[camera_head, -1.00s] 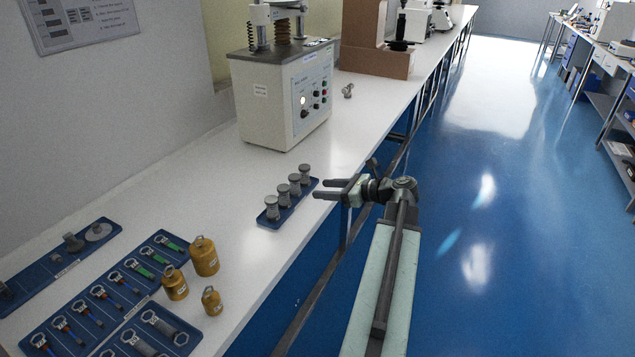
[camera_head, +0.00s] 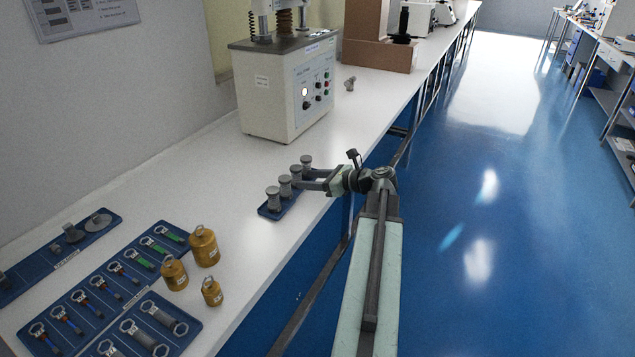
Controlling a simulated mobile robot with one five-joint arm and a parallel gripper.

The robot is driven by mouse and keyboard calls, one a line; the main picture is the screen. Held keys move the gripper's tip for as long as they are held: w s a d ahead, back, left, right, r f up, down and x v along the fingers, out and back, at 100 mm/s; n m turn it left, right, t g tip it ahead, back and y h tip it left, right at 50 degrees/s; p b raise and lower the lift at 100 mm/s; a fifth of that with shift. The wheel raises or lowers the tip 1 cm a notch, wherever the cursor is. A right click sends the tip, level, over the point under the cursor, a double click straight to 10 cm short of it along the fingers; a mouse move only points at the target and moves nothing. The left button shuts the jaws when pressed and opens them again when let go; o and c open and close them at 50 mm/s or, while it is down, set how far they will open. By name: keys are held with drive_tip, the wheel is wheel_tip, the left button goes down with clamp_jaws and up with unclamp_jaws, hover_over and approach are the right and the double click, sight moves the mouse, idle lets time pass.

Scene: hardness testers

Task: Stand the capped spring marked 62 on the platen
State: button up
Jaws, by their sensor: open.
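Several grey capped springs (camera_head: 285,186) stand upright in a row on a small blue tray (camera_head: 268,211) near the bench's front edge. They look like spools with wide caps; I cannot read any number, so which is 62 is unclear. My gripper (camera_head: 308,180) is open and reaches in from the right, its fingers pointing left at the far part of the row. A finger overlaps the springs in the picture; I cannot tell whether it touches one. The platen is probably on top of the beige tester (camera_head: 290,92), below a copper-coloured spring (camera_head: 285,22), but it is not clearly visible.
Brass weights (camera_head: 204,247) and blue trays of tools (camera_head: 100,292) lie at the near left. A small grey part (camera_head: 350,84) lies right of the tester, before a brown box (camera_head: 380,57). The white bench between tester and springs is clear.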

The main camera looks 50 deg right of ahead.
sight(298, 168)
drive_tip(key=shift+b+x, duration=0.6)
drive_tip(key=shift+x, duration=1.75)
drive_tip(key=shift+c, duration=0.3)
clamp_jaws()
drive_tip(key=shift+r+p, duration=3.5)
drive_tip(key=shift+r, duration=0.05)
